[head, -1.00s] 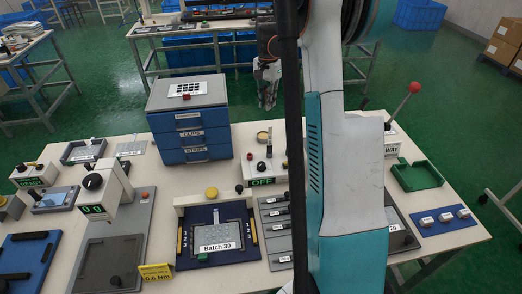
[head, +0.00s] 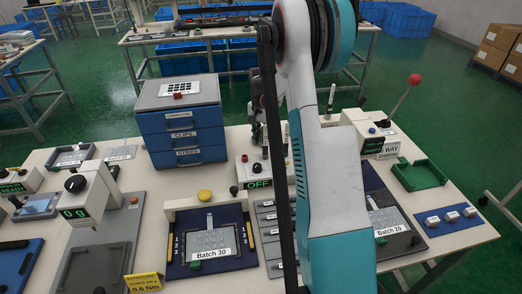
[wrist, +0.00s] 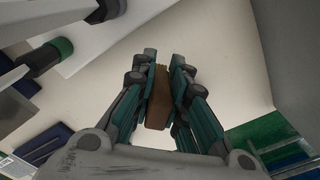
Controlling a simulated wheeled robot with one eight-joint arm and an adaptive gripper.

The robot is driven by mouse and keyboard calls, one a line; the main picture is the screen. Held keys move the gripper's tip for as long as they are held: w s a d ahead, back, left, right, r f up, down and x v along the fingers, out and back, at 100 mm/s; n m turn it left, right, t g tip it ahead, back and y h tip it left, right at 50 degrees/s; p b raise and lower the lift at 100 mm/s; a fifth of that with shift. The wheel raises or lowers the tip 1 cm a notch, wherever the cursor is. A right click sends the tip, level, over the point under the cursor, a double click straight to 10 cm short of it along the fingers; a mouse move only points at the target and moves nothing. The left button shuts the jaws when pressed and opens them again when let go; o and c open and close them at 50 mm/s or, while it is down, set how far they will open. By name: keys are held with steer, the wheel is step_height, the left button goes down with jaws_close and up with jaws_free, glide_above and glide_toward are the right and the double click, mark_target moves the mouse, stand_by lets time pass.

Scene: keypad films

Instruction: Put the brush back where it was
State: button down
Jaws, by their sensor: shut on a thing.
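My gripper (wrist: 160,95) is shut on a brown, wood-coloured piece (wrist: 157,108) in the wrist view. It looks like the brush's handle; its bristles cannot be made out. In the head view my gripper (head: 256,125) is just right of the blue drawer unit (head: 182,132), above the back part of the table, and largely hidden by my arm and a black bar. The brush cannot be made out in the head view, and no empty holder for it can be clearly told.
Below the gripper stands a white box reading OFF (head: 257,184) with upright knobs. A blue fixture holds the Batch 30 keypad (head: 209,240). A green tray (head: 418,175) and a red-knobbed lever (head: 414,80) are at the right. Bare table shows between fixtures.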

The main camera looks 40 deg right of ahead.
steer(key=shift+f+b, duration=0.75)
steer(key=shift+f, duration=1.45)
steer(key=shift+f, duration=0.15)
steer(key=c, duration=1.6)
jaws_free()
step_height(320, 180, up, 12)
steer(key=p, duration=0.4)
